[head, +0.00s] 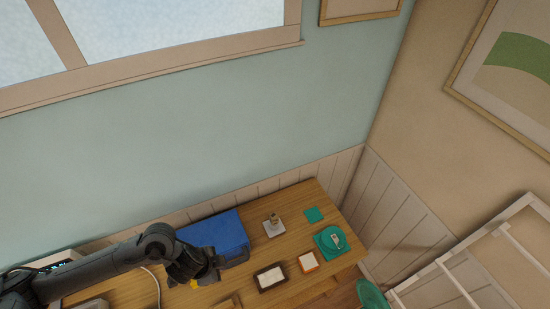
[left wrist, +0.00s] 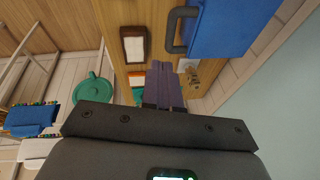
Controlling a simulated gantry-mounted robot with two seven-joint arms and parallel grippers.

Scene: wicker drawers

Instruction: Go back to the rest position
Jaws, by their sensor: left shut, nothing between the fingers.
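My left arm comes in from the left in the head view. Its gripper (head: 207,275) is over the wooden table, in front of the blue box (head: 212,233). In the left wrist view the two dark purple fingers (left wrist: 164,86) are together with nothing between them. The blue box (left wrist: 232,28) also shows there, with a dark handle (left wrist: 176,30) on its front, apart from the fingers. My right gripper is in neither view.
A teal stool (head: 371,294) and white rack (head: 460,285) are at right.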

